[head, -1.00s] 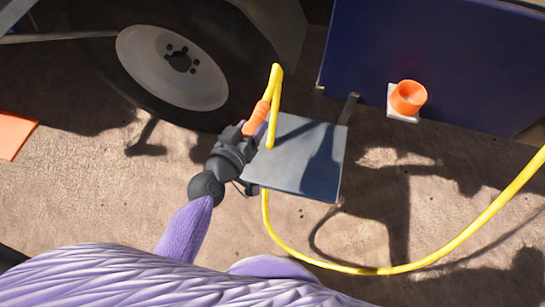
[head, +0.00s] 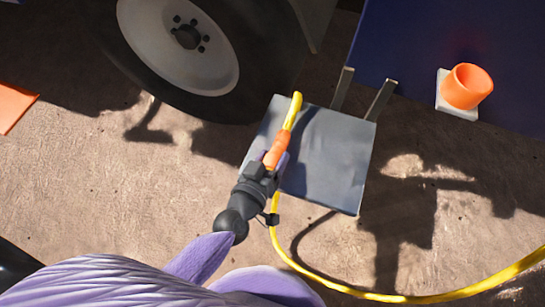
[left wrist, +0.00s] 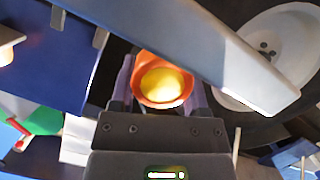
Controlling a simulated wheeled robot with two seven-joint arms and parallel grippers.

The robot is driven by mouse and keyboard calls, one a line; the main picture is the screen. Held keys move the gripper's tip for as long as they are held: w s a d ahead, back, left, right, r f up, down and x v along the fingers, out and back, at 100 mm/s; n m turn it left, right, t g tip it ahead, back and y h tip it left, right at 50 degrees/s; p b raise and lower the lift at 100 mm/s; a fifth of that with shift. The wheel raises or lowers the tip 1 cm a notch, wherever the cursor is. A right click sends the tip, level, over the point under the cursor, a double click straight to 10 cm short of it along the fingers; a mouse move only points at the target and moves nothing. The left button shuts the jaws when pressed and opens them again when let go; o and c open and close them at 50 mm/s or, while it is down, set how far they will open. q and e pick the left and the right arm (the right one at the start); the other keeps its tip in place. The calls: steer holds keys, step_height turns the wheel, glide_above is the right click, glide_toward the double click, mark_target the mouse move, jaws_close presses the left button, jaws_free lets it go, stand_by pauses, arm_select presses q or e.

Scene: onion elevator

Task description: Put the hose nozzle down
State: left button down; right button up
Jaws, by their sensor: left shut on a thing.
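The hose nozzle (head: 276,151) is orange, with the yellow hose (head: 440,298) attached. My left gripper (head: 268,162) is shut on it. In the left wrist view the nozzle (left wrist: 160,92) shows as an orange ring around yellow, between the fingers of my left gripper (left wrist: 161,90). In the head view the nozzle overlaps the left part of a grey plate (head: 335,160). I cannot tell whether it touches the plate. The plate's underside is hidden in the head view. My right gripper is not in view.
Two metal brackets join the plate to a dark blue body (head: 430,60). An orange cup (head: 466,87) on a white mount is on that body. A wheel with a black tyre (head: 245,85) stands at upper left. An orange flat piece (head: 14,107) lies at far left.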

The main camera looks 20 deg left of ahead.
arm_select(q)
steer(key=shift+f, duration=0.15)
steer(key=shift+c, duration=0.3)
jaws_free()
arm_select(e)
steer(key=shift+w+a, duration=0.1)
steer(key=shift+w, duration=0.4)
